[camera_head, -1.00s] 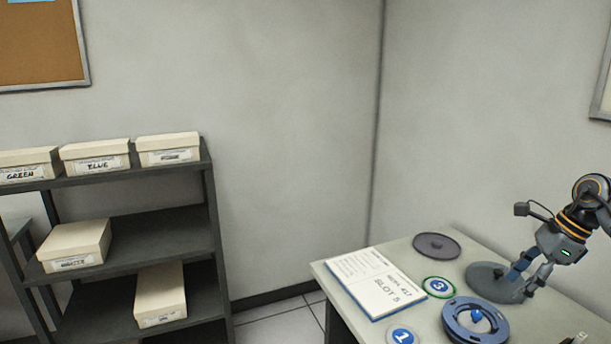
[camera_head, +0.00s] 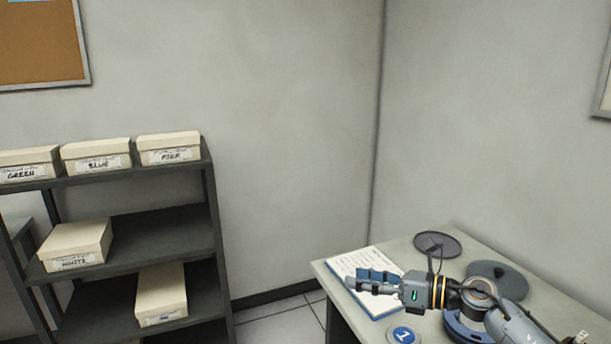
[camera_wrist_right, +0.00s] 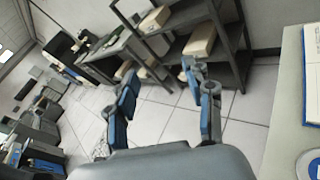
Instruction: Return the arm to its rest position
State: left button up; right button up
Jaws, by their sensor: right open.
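My right gripper (camera_head: 372,282) is open and empty in the head view. It points left above the open booklet (camera_head: 352,266) on the desk and hides part of its page. In the right wrist view the two blue-padded fingers of my right gripper (camera_wrist_right: 162,95) stand apart with floor and shelves behind them. My right forearm crosses over the desk and covers much of the blue ring-shaped holder (camera_head: 462,331). My left gripper shows in no view.
The desk (camera_head: 335,300) holds a dark grey disc (camera_head: 497,279), another dark disc (camera_head: 437,243) and a blue "1" badge (camera_head: 402,335). A dark shelf (camera_head: 160,225) with several labelled boxes stands at the left. Open floor (camera_head: 290,325) lies between them.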

jog(key=s+d+f+m+t+h, duration=0.35)
jog(key=s+f+m+h, duration=0.3)
jog(key=m, duration=1.05)
jog(key=s+d+f+m+t+h, duration=0.3)
jog(key=s+d+f+m+h, duration=0.35)
jog(key=m, duration=1.15)
jog(key=s+a+f+m+g+h, duration=0.1)
jog(key=s+f+m+g, duration=0.4)
jog(key=s, duration=0.7)
jog(key=s+a+f+m+g, duration=0.1)
jog(key=s+f+m+g, duration=0.2)
jog(key=s+f+g, duration=0.65)
jog(key=s+f+t+b, duration=0.1)
jog(key=s+f+b, duration=0.1)
jog(key=f, duration=1.1)
jog(key=s+f+t+b, duration=0.2)
jog(key=f, duration=1.1)
pick_arm(q)
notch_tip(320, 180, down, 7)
jog(key=b, duration=0.2)
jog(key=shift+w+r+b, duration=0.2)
jog(key=shift+b, duration=0.15)
pick_arm(e)
jog(key=s+d+f+g, duration=0.1)
jog(key=s+d+f, duration=0.2)
jog(key=s+f, duration=1.4)
notch_tip(320, 180, down, 3)
jog(key=shift+s+d+f+n+g, duration=0.1)
jog(key=shift+s+d+n+g, duration=0.1)
jog(key=shift+n+g, duration=0.15)
